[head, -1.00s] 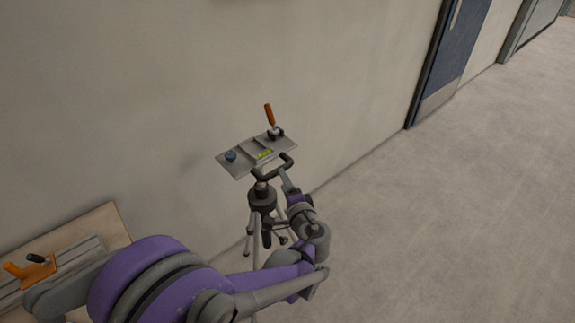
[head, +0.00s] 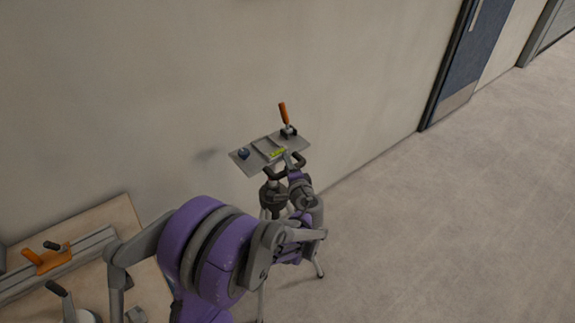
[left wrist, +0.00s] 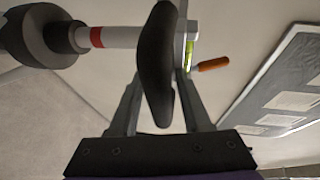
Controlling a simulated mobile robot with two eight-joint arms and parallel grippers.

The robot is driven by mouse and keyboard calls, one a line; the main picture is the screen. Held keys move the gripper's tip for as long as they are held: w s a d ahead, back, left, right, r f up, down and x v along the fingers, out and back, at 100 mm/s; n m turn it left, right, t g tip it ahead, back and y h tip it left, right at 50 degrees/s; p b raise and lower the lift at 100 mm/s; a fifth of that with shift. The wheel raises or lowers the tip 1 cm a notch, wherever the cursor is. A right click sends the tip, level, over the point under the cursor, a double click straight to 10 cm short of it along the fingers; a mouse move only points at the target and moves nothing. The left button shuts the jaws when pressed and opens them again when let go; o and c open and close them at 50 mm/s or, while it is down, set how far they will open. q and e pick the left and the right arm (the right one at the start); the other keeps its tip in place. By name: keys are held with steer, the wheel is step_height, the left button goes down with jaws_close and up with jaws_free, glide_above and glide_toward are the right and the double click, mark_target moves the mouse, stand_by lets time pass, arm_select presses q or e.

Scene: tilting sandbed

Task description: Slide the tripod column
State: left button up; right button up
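The tripod (head: 276,197) stands by the wall with a grey plate (head: 258,153) on top. The plate carries a yellow-green level, a blue knob and an orange-handled lever. A dark handle (head: 301,161) sits below the plate. My left gripper (head: 294,172) is at this handle. In the left wrist view, the fingers of my left gripper (left wrist: 160,85) stand apart on both sides of the dark handle (left wrist: 155,60); I see no clear grip. The pale column (left wrist: 120,37) has a red band and runs into a dark collar (left wrist: 30,38). My right gripper is out of view.
A wooden bench (head: 118,212) with a metal rail and an orange clamp (head: 45,258) is at lower left. The wall (head: 180,80) is close behind the tripod. Floor (head: 440,220) to the right is clear. A blue door (head: 470,50) is at upper right.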

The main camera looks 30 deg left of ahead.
arm_select(q)
jaws_close()
steer(key=shift+f, duration=0.15)
stand_by(1.0)
